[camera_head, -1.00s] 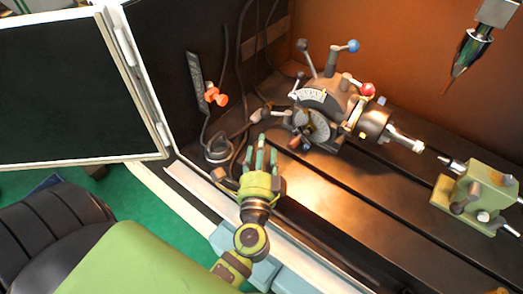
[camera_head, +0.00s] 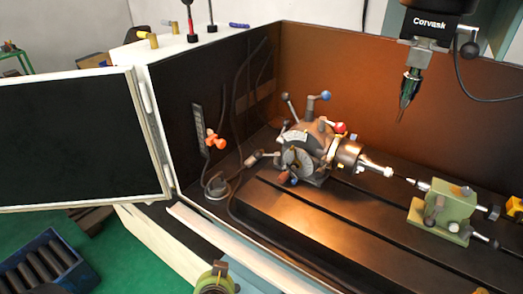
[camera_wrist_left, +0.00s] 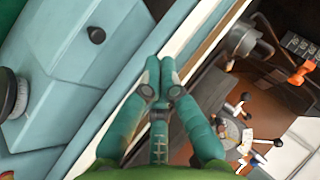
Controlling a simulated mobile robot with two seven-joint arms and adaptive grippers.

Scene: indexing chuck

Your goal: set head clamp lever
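The dark grey indexing head (camera_head: 312,150) stands on the machine table in the head view, with its chuck (camera_head: 347,154) facing right. On top are a lever with a blue knob (camera_head: 325,95), a lever with a red knob (camera_head: 340,127) and a dark-tipped lever (camera_head: 287,98). I cannot tell which one is the head clamp lever. The head also shows in the left wrist view (camera_wrist_left: 232,128), with several lever knobs. My left gripper (camera_wrist_left: 160,68) has its fingertips together, empty, over the enclosure's edge, away from the levers. Only a green part of my left arm shows at the head view's bottom edge.
A green tailstock (camera_head: 442,212) stands right of the chuck. The spindle tool (camera_head: 407,90) hangs above. An orange knob (camera_head: 215,140) and a cable run along the left wall. The table's front part (camera_head: 290,225) is bare.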

